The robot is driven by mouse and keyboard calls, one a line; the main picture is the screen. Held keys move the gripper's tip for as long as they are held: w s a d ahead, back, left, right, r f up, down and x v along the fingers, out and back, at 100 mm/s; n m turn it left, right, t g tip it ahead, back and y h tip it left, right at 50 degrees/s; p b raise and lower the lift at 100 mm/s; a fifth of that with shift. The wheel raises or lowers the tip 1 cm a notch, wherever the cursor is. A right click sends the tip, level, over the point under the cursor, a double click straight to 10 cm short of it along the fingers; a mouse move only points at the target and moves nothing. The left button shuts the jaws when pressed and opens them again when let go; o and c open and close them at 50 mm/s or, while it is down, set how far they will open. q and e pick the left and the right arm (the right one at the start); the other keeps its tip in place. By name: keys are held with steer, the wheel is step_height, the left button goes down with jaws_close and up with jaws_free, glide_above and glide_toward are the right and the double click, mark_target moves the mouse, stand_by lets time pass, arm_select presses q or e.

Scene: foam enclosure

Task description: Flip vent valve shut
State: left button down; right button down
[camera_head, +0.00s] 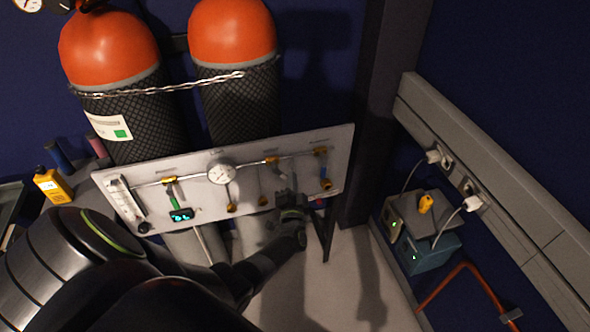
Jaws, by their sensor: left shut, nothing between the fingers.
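A white valve panel (190,196) stands upright in front of two gas cylinders. A metal pipe runs across it with a round gauge (221,172) at its middle. I cannot tell which is the vent valve. My left gripper (288,197) is shut and empty, at the panel's lower right, below and left of the blue handle. Contact with the panel cannot be made out. My right gripper is not in view.
Two orange-topped cylinders (232,32) in black netting stand behind a chain (160,88). A flowmeter (127,204) is at the panel's left end. A yellow device (52,186) is at far left. Boxes (424,247) and a socket rail (490,170) are at right.

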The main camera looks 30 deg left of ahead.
arm_select(q)
steer(key=m+p, duration=0.1)
steer(key=m, duration=0.1)
steer(key=s+a+f+m+h+p, duration=0.1)
steer(key=m+p, duration=0.1)
steer(key=s+a+f+m+g+h+p, duration=0.1)
steer(key=m, duration=0.1)
steer(key=shift+s+m+p, duration=0.15)
steer(key=shift+m+p, duration=0.15)
steer(key=shift+p, duration=0.05)
steer(key=shift+a, duration=0.1)
stand_by(0.6)
